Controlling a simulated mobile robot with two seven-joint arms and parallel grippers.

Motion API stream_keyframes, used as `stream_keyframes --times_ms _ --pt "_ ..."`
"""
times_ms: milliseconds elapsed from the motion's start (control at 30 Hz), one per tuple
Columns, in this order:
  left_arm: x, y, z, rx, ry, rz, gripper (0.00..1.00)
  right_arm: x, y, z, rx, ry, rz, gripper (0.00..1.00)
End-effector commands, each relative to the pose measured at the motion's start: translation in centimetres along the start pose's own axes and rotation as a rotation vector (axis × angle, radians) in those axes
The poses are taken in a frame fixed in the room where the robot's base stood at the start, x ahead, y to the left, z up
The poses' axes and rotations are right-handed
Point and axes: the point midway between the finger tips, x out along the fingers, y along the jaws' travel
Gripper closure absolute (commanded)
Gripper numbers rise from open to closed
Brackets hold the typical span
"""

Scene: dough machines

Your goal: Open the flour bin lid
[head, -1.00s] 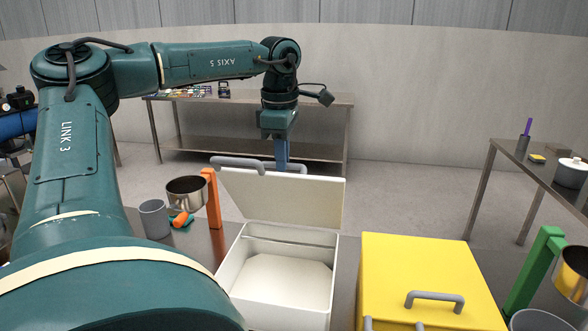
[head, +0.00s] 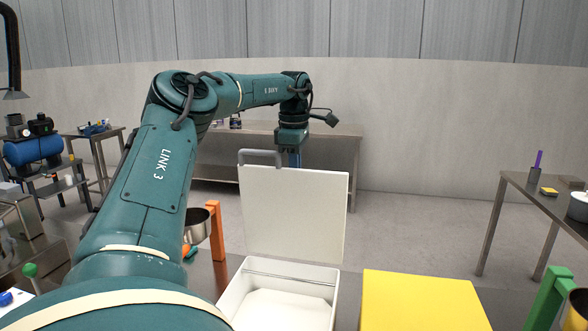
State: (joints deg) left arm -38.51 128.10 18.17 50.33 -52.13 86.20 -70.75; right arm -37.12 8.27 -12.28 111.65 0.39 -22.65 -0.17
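The flour bin (head: 228,291) is a white box on the table at the lower middle, with its inside open to view. Its lid (head: 295,213) stands nearly upright at the bin's far side, with a grey handle (head: 260,153) at its top left. My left gripper (head: 295,160) hangs down behind the top edge of the lid, just right of the handle. Its fingertips are hidden by the lid, so whether it touches the lid cannot be told. My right gripper is not in view.
A yellow bin (head: 420,302) stands right of the white bin. An orange stand (head: 216,232) with a metal pot (head: 197,227) is to the left, partly behind my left arm. A green stand (head: 546,294) is at the lower right. Free floor lies behind.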

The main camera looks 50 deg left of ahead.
Motion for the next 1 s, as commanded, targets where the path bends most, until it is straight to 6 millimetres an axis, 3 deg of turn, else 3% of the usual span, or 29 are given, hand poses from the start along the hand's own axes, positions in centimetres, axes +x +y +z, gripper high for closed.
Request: stream_keyframes --times_ms 33,333,367,567,867,1000 --pt "1.2 -0.4 -0.3 -0.001 0.010 -0.026 1.00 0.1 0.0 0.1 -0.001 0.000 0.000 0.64" --pt "1.2 -0.4 -0.3 -0.002 0.011 -0.027 1.00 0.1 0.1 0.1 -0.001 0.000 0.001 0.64" --pt "1.2 -0.4 -0.3 -0.002 0.011 -0.028 0.87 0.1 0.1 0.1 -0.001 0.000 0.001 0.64" --pt "1.0 -0.3 -0.2 -0.001 0.009 -0.021 0.71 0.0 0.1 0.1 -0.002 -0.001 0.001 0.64" --pt "0.3 -0.1 -0.1 -0.001 0.008 -0.014 0.70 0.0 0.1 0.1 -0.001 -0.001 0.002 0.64" --pt "-1.3 -0.1 0.0 -0.002 0.007 -0.011 0.70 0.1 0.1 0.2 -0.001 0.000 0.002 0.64"
